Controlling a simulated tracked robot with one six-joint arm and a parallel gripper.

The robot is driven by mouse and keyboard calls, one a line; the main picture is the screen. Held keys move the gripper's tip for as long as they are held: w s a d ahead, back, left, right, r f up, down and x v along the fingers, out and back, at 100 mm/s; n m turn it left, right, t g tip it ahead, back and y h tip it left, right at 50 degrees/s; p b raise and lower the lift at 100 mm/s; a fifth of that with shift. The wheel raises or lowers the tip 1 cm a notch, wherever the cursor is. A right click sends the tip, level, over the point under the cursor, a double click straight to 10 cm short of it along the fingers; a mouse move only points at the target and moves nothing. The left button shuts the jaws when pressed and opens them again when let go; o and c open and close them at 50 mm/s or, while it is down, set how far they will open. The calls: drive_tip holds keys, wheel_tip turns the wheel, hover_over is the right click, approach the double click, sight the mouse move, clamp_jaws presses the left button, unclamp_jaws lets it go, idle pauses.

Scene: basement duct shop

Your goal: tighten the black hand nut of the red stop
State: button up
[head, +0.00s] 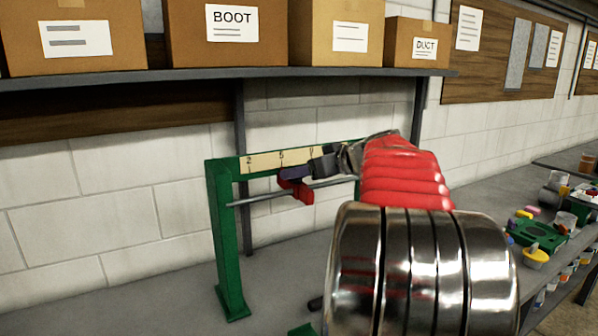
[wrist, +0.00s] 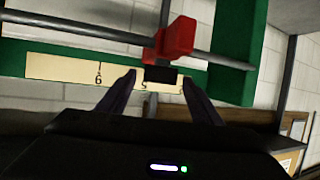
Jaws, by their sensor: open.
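The red stop (head: 297,190) sits on a thin grey rod (head: 245,200) under the green frame's (head: 222,230) top bar. In the wrist view the red stop (wrist: 178,38) also shows, with the black hand nut (wrist: 160,75) beside it. My gripper (wrist: 160,80) is open, with one dark finger on each side of the nut. I cannot tell whether the fingers touch it. In the head view my gripper (head: 292,174) is close against the stop and hides the nut.
A pale number scale (head: 260,161) runs along the frame's top bar. A shelf (head: 200,76) with cardboard boxes (head: 225,30) hangs above. Small coloured parts and a green plate (head: 540,236) lie on the bench at right. The bench left of the frame is bare.

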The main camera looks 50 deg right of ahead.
drive_tip(key=shift+x, duration=0.9)
drive_tip(key=c, duration=1.1)
